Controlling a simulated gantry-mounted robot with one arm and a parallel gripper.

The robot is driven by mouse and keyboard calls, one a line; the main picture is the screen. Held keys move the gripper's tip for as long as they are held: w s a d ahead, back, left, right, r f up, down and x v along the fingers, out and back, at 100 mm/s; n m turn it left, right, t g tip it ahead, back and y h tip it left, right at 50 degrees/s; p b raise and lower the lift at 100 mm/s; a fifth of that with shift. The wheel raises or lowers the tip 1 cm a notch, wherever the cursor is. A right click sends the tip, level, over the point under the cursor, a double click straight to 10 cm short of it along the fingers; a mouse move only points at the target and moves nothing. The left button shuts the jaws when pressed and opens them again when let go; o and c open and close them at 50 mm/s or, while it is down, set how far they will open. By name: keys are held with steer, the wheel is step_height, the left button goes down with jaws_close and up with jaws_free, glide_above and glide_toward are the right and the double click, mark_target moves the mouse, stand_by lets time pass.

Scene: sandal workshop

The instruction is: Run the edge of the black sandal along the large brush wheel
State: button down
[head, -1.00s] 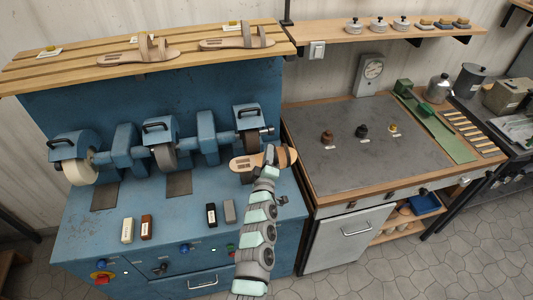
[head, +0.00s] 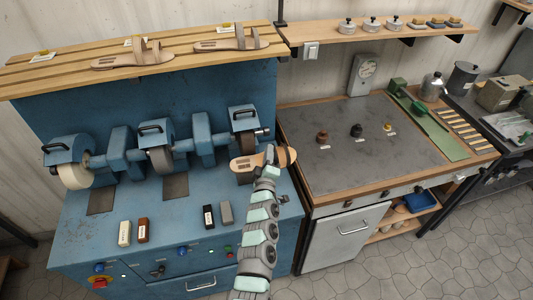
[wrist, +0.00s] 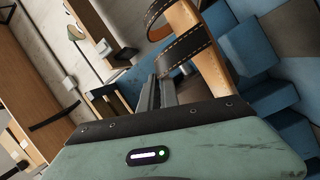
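A sandal (head: 249,162) with a tan sole and dark straps is in my gripper (head: 270,168), just in front of the right-hand wheel of the blue machine. In the wrist view, the black stitched strap (wrist: 190,52) and tan sole edge (wrist: 212,62) lie at the fingers (wrist: 156,92), which look closed on the sandal; the exact contact is partly hidden. The right-hand wheel (head: 243,141) is dark brown and brush-like, partly under its blue hood. I cannot tell whether the sandal touches it.
A grey middle wheel (head: 161,160) and a pale left wheel (head: 75,175) share the machine. Small bars, including a brown one (head: 143,229), stand on its front deck. Two tan sandals (head: 130,57) lie on the slatted shelf above. A grey-topped workbench (head: 360,160) is to the right.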

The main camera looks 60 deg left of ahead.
mark_target(287, 153)
steer(key=shift+w+r, duration=0.15)
steer(key=shift+w, duration=0.15)
steer(key=shift+w+d+p, duration=0.25)
steer(key=shift+w+p, duration=0.1)
steer(key=shift+w, duration=0.4)
steer(key=shift+w, duration=0.1)
stand_by(1.3)
steer(key=shift+w+d, duration=0.1)
steer(key=shift+w, duration=0.55)
steer(key=shift+w, duration=0.2)
steer(key=shift+w+d+f+p, duration=0.1)
steer(key=shift+w+d+p, duration=0.05)
steer(key=shift+w, duration=0.2)
steer(key=shift+w+d+f+p, duration=0.1)
steer(key=shift+w+p, duration=0.05)
steer(key=shift+w, duration=0.2)
steer(key=shift+w, duration=0.1)
stand_by(1.1)
steer(key=shift+w+d, duration=0.2)
steer(key=shift+w, duration=0.55)
stand_by(1.2)
